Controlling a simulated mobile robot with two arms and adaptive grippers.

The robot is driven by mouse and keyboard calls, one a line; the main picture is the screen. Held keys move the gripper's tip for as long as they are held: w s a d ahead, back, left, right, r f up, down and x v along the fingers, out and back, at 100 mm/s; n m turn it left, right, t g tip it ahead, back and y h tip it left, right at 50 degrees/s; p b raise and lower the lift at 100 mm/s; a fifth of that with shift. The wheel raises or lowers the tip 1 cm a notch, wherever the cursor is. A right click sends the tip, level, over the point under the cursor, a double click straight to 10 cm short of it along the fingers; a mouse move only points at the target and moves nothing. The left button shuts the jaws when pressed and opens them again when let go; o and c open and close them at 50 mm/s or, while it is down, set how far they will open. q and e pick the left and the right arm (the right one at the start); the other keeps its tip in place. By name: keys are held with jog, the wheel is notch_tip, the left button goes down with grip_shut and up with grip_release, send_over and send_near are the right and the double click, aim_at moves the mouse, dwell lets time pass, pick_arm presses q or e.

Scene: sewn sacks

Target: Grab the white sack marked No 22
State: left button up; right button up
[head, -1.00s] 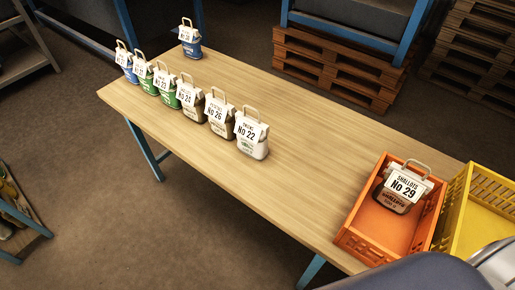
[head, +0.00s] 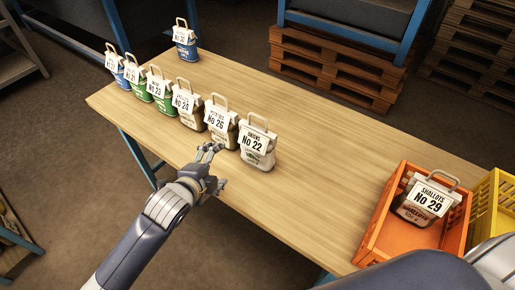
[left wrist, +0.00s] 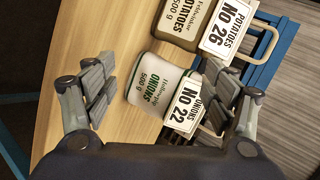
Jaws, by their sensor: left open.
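The white sack marked No 22, onions (head: 258,148), stands upright on the table at the near end of a row of sacks, with a pale handle on top. My left gripper (head: 212,166) is open and empty, just to the left of and in front of this sack. In the left wrist view the white sack (left wrist: 157,90) lies ahead between the two spread fingers of the gripper (left wrist: 165,105), apart from them. My right gripper is not in view.
The brown potatoes sack No 26 (head: 221,129) stands close beside the white one. More sacks continue the row, and a blue sack (head: 185,45) stands at the back. An orange crate (head: 372,245) holds the shallots sack No 29 (head: 430,200). The table (head: 320,150) is clear between.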

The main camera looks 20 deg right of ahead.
pick_arm(q)
jog(key=d+r+m+h, duration=0.3)
jog(key=d+r+m, duration=0.4)
jog(key=r+m, duration=0.65)
jog(key=m+g, duration=0.1)
jog(key=m, duration=0.9)
send_over(256, 137)
jog(key=shift+h, duration=0.3)
jog(key=shift+f, duration=2.3)
jog(key=shift+w+d+f, duration=0.3)
jog(key=shift+w+d, duration=0.1)
jog(key=shift+w, duration=0.05)
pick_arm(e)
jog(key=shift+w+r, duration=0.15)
